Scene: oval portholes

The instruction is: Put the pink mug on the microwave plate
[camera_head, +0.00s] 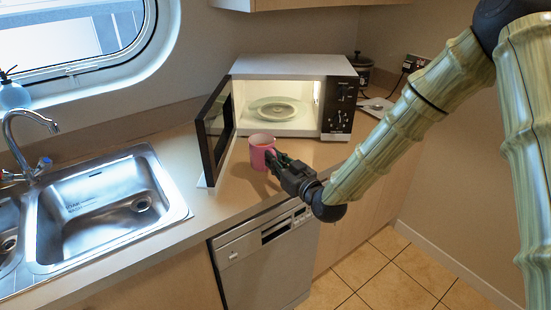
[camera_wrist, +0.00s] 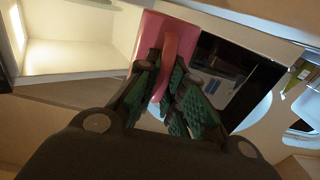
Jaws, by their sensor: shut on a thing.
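The pink mug (camera_head: 262,150) is upright over the counter in front of the open microwave (camera_head: 290,88); I cannot tell whether it touches the counter. My gripper (camera_head: 276,163) reaches it from the front right. In the wrist view the green fingers of my gripper (camera_wrist: 166,95) are shut on the handle of the pink mug (camera_wrist: 150,36). The microwave plate (camera_head: 272,110) is a round, clear plate on the floor of the lit cavity, with nothing seen on it. The mug is outside the cavity, in front of it.
The microwave door (camera_head: 215,130) stands open on the left, close to the mug. The sink (camera_head: 105,205) lies further left. A control panel (camera_head: 340,105) bounds the cavity's right side. A dark pot (camera_head: 361,70) stands behind. The cavity opening is clear.

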